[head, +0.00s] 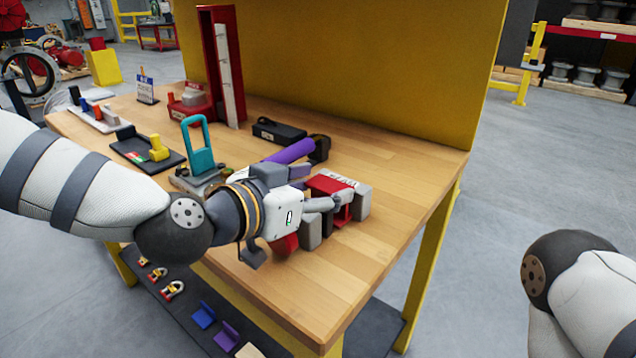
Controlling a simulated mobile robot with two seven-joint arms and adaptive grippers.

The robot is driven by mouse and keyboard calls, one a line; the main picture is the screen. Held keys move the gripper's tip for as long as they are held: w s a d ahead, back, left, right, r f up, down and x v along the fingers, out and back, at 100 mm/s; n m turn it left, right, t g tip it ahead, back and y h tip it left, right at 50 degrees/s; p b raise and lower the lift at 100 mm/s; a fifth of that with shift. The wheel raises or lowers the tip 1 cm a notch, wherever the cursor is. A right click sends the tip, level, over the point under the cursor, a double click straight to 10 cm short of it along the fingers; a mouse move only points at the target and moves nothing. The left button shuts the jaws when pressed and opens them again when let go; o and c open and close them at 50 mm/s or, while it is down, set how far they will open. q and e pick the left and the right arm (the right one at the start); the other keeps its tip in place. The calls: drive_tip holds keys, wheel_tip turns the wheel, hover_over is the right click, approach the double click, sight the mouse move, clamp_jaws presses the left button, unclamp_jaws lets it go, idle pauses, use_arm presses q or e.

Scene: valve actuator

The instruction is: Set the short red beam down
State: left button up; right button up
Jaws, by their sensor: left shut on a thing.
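The short red beam (327,184) is at the front right of the wooden workbench (378,245), with grey blocks (361,200) against it. My left gripper (322,194) reaches in from the left and is shut on the beam; its wrist and fingers hide part of it. Whether the beam touches the benchtop cannot be told. Another red part (284,246) shows beneath my left wrist. My right gripper is out of view; only part of my right arm shows at lower right.
Behind the gripper lie a purple bar (290,151) and a black case (279,131). A teal shackle (198,146) stands to the left. A tall red frame (221,65) and yellow panel (345,66) bound the back. Bare benchtop lies to the right and in front.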

use_arm(q)
drive_tip(key=shift+f, duration=0.2)
drive_tip(key=o, duration=1.6)
drive_tip(key=v, duration=0.7)
drive_tip(key=shift+s+a+r, duration=0.1)
drive_tip(key=shift+s+a, duration=0.05)
drive_tip(key=shift+s, duration=0.1)
